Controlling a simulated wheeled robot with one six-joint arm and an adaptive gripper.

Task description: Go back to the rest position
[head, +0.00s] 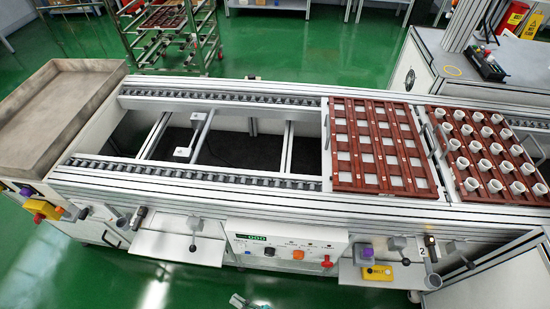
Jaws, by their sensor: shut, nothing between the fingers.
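Only a small grey and teal tip of what appears to be my gripper (243,301) shows at the bottom edge, below the front of the conveyor. The fingers look close together, with nothing seen between them. The rest of it is cut off by the frame. It is apart from the conveyor and the trays.
The conveyor has an open roller section (190,175) at left. A red-brown tray (385,187) with empty cells lies right of it, and another tray (468,185) holds several white cups. A control panel (290,250) is at the front. A grey bin (112,72) stands left. Green floor is clear in front.

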